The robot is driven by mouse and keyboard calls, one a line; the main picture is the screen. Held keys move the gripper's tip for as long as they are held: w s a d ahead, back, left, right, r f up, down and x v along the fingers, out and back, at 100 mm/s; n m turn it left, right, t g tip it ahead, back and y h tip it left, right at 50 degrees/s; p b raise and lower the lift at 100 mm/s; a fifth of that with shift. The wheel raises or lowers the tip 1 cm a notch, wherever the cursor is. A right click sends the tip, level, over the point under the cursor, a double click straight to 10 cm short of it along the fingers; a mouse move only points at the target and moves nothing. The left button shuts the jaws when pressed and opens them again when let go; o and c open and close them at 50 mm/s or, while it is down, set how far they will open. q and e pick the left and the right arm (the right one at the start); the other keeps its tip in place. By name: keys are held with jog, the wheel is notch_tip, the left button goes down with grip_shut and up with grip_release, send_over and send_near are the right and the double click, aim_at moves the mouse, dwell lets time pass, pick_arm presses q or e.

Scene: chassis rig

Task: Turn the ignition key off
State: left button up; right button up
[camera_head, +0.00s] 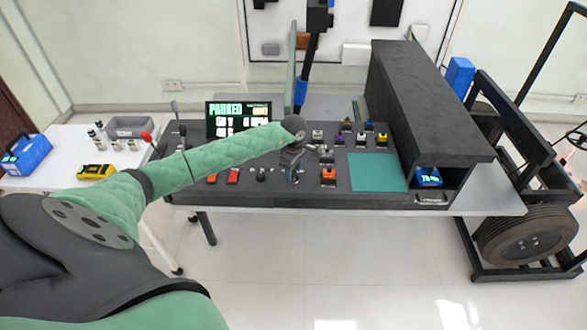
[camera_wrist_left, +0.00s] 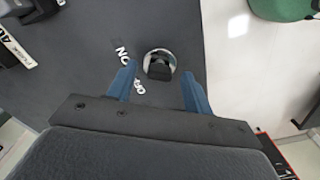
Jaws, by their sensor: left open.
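The ignition key (camera_wrist_left: 159,66) shows in the left wrist view as a dark grip in a round silver switch on the dark panel. White letters for on and off stand around it, with part of the wording covered. My left gripper (camera_wrist_left: 158,88) is open, with one blue finger on each side of the switch and a gap on both sides. In the head view my left gripper (camera_head: 293,172) is over the middle of the console (camera_head: 330,200), and the key cannot be made out there. My right gripper is not in view.
A lit display reading PARKED (camera_head: 238,118) stands at the console's back left. Several coloured switches and a green mat (camera_head: 377,172) lie to the right, beside a tall black housing (camera_head: 425,100).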

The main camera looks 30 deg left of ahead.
pick_arm(q)
jog(key=shift+f, duration=0.2)
jog(key=c, duration=1)
